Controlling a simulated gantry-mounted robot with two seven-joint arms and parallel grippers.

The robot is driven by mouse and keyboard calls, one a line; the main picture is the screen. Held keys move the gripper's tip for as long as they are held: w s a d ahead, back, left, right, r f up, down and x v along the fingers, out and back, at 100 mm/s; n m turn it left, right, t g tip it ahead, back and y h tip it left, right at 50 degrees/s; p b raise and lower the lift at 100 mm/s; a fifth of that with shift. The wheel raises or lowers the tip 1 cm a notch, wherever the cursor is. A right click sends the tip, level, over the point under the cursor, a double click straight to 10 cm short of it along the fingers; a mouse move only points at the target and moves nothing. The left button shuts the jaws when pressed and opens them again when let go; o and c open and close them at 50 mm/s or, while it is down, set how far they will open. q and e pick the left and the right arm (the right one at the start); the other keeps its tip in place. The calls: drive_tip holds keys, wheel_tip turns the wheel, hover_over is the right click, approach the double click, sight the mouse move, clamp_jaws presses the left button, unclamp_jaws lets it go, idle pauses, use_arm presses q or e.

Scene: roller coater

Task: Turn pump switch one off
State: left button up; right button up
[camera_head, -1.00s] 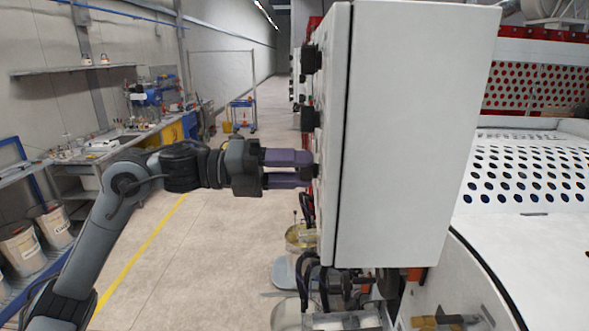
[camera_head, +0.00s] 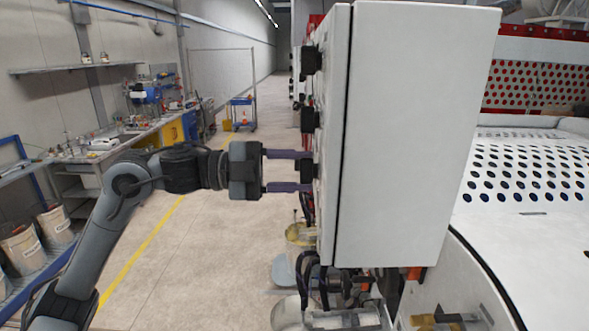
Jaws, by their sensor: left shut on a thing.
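A white control cabinet (camera_head: 405,130) stands in the middle, its switch face turned left and seen almost edge-on. Black knobs stick out of that face: an upper one (camera_head: 311,60), a middle one (camera_head: 308,119) and a lower one (camera_head: 306,171). My left gripper (camera_head: 306,170) reaches in from the left, with one purple finger above the lower knob and one below it. It is shut on this knob. The labels are hidden, so I cannot tell which knob is pump switch one. My right gripper is not in view.
Hoses and pump parts (camera_head: 340,290) sit under the cabinet, near a bucket (camera_head: 299,236). A white machine with a perforated cover (camera_head: 525,172) fills the right. A workbench (camera_head: 105,150) lines the left wall. The floor (camera_head: 190,260) left of the cabinet is clear.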

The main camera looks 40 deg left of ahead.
use_arm(q)
drive_tip(key=shift+n, duration=0.6)
drive_tip(key=o, duration=1.1)
drive_tip(key=shift+c, duration=0.2)
drive_tip(key=b+v, duration=0.5)
drive_tip(key=v, duration=0.5)
drive_tip(key=shift+s+a+b, duration=0.25)
drive_tip(key=shift+a+b, duration=0.05)
drive_tip(key=shift+b, duration=0.1)
